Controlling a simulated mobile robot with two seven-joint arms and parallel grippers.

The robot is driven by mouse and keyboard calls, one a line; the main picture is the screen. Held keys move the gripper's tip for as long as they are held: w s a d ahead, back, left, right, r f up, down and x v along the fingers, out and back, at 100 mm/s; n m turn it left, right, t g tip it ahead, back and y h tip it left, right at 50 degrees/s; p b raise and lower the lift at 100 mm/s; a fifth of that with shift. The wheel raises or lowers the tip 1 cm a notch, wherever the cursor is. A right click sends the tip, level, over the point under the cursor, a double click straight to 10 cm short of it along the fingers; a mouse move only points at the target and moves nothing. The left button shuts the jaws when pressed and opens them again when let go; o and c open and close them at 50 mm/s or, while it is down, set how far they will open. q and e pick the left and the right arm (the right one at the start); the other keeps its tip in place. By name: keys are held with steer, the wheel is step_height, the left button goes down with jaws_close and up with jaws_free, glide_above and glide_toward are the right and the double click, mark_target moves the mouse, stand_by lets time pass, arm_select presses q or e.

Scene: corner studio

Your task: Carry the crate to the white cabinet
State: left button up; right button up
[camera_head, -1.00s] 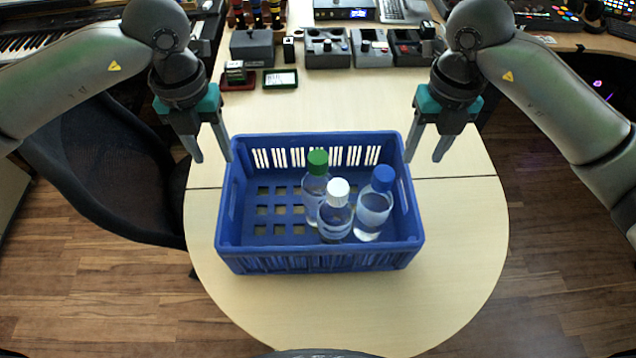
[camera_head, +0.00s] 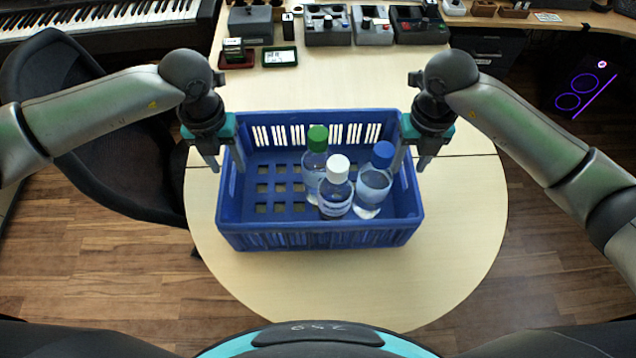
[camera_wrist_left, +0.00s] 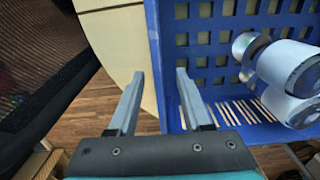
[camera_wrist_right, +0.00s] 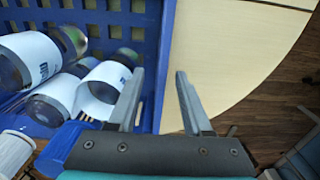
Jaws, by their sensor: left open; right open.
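A blue plastic crate (camera_head: 318,238) stands on the rounded end of a pale wooden table. It holds three bottles: one with a green cap (camera_head: 317,140), one with a white cap (camera_head: 336,185) and one with a blue cap (camera_head: 374,182). My left gripper (camera_head: 228,163) is open at the crate's left wall; in the left wrist view the wall (camera_wrist_left: 163,70) runs between its fingers. My right gripper (camera_head: 410,163) is open at the right wall; the right wrist view shows that wall (camera_wrist_right: 162,60) between or just beside its fingers. I cannot see the white cabinet.
The pale table (camera_head: 460,215) is bare around the crate. Several small devices (camera_head: 327,25) stand at its back. A dark chair (camera_head: 95,150) is close on the left, with a piano keyboard (camera_head: 100,15) behind it. Wooden floor shows on both sides.

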mark_target(233, 178)
arm_select(q)
steer(key=shift+f, duration=2.45)
arm_select(e)
steer(key=shift+f, duration=2.45)
arm_select(q)
steer(key=shift+c, duration=0.4)
arm_select(e)
steer(key=shift+c, duration=0.4)
arm_select(q)
jaws_close()
arm_select(e)
jaws_close()
arm_select(q)
steer(key=shift+w+r, duration=0.15)
steer(key=shift+r, duration=0.05)
arm_select(e)
steer(key=shift+w+r, duration=0.2)
